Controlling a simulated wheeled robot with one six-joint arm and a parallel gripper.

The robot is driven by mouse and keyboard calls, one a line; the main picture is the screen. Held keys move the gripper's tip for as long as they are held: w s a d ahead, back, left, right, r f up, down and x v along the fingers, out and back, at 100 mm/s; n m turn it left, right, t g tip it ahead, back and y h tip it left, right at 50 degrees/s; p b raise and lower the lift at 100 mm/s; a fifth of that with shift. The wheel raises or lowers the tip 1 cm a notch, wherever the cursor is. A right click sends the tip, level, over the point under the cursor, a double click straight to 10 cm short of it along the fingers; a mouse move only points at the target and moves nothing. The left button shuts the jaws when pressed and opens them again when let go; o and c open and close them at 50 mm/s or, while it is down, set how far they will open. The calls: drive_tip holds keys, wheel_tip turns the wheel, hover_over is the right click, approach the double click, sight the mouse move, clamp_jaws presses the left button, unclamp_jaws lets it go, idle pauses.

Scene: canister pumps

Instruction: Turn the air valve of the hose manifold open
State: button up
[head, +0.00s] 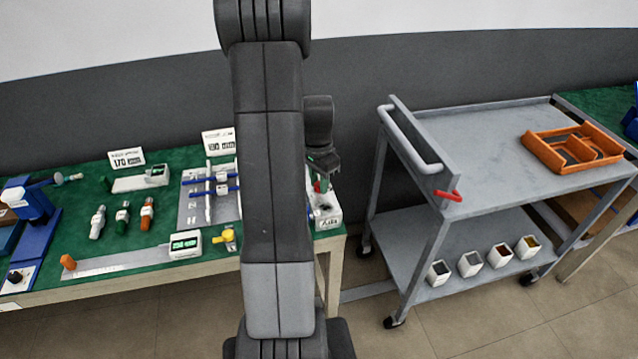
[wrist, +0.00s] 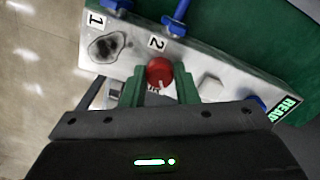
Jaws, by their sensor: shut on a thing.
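The red knob (wrist: 160,72), seemingly the air valve, sits on a pale panel (wrist: 211,68) of the manifold in the wrist view. It has a white pointer mark on the side toward my gripper. My gripper (wrist: 159,86) has its green fingers on either side of the knob and is shut on it. In the head view my gripper (head: 322,180) is down at the right end of the green bench, with a bit of red below it. My arm hides much of the manifold there. Lettering by the knob is mostly covered by the fingers.
Blue handles (wrist: 174,24) stand close beside the knob, near the labels 1 and 2. A lit display (wrist: 286,108) is at the panel's right. In the head view, a grey cart (head: 475,140) with an orange tray (head: 570,148) stands right of the bench.

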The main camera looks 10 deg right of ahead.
drive_tip(key=m, duration=0.3)
drive_tip(key=shift+m+b, duration=0.3)
drive_tip(key=shift+m, duration=1.7)
drive_tip(key=o, duration=1)
wheel_tip(320, 180, up, 14)
drive_tip(key=shift+w, duration=0.2)
drive_tip(key=shift+f, duration=0.1)
